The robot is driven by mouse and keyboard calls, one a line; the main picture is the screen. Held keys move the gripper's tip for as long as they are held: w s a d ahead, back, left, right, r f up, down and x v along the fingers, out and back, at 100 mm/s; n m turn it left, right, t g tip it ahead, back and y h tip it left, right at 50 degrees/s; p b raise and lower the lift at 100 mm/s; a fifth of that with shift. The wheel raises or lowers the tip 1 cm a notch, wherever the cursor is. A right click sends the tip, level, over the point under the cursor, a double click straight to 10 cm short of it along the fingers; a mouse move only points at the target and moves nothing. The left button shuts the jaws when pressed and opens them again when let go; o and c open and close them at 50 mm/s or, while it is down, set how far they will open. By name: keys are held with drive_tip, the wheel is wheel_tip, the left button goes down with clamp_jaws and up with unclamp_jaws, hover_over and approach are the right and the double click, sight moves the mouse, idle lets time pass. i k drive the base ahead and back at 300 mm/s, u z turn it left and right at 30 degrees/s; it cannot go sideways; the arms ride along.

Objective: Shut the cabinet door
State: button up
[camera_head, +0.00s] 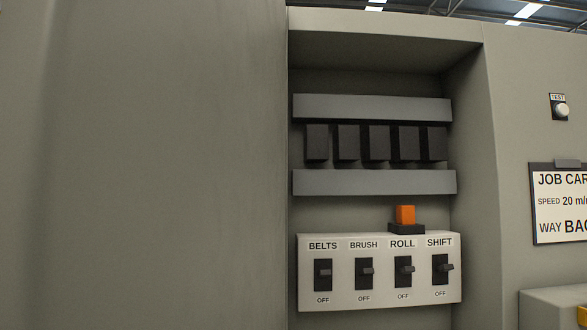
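The cabinet (470,120) stands open in the head view, its inside in plain sight. A large plain grey panel (165,165) fills the left of the view, up to the left edge of the opening; it looks like the cabinet door swung open, but its hinge and handle do not show. My gripper is not in view.
Inside are a switch panel (380,271) marked BELTS, BRUSH, ROLL and SHIFT, an orange block (405,214) on a black base, and several dark modules (378,143) between grey rails. Right of the opening are a TEST button (562,110), a job card (560,203) and a pale box (545,305).

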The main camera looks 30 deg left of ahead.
sight(142, 142)
drive_tip(key=k, duration=0.85)
drive_tip(key=u, duration=0.95)
drive_tip(key=k, duration=0.75)
drive_tip(key=u, duration=0.65)
drive_tip(key=i, duration=0.45)
drive_tip(key=z, duration=0.05)
